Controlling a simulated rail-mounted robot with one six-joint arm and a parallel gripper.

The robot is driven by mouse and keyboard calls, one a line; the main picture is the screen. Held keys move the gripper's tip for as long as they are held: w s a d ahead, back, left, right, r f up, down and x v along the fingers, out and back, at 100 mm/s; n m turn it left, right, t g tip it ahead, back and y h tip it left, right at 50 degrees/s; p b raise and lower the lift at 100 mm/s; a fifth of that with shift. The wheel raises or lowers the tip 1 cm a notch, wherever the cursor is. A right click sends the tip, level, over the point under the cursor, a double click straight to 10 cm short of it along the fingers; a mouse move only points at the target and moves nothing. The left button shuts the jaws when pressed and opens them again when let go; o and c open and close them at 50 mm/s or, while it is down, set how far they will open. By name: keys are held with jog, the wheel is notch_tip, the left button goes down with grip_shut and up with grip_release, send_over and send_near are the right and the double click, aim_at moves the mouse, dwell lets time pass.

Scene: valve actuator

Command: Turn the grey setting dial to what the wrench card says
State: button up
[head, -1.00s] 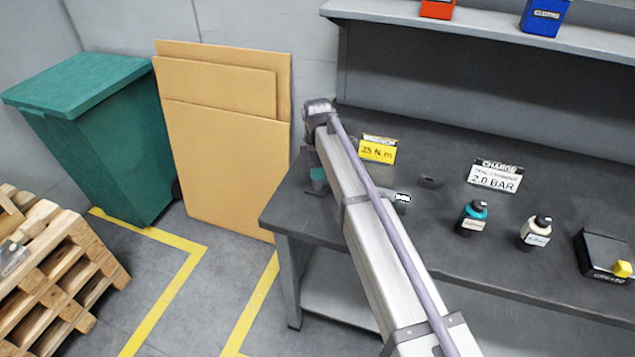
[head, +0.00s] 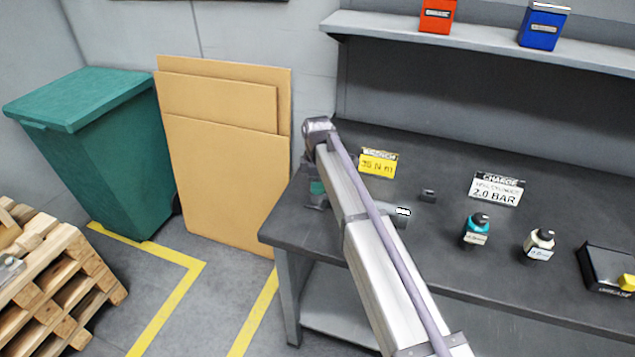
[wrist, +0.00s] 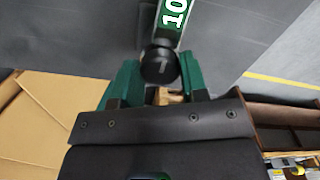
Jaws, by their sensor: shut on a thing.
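The yellow wrench card (head: 378,163) stands on the bench to the right of my arm; it reads in N m, with a blurred figure that looks like 35 or 25. A green scale strip (wrist: 174,14) showing "10" runs up from the dial. In the head view my arm hides most of the tool; a grey end with a small white label (head: 403,211) shows to its right.
A white charge card (head: 497,187) reads 2.0 BAR. Cardboard sheets (head: 225,160) and a green bin (head: 95,150) stand left of the bench.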

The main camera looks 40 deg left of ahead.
jog(key=shift+m, duration=3)
jog(key=o, duration=0.9)
jog(key=shift+o, duration=0.2)
notch_tip(320, 180, up, 11)
jog(key=p, duration=1)
jog(key=shift+p, duration=0.4)
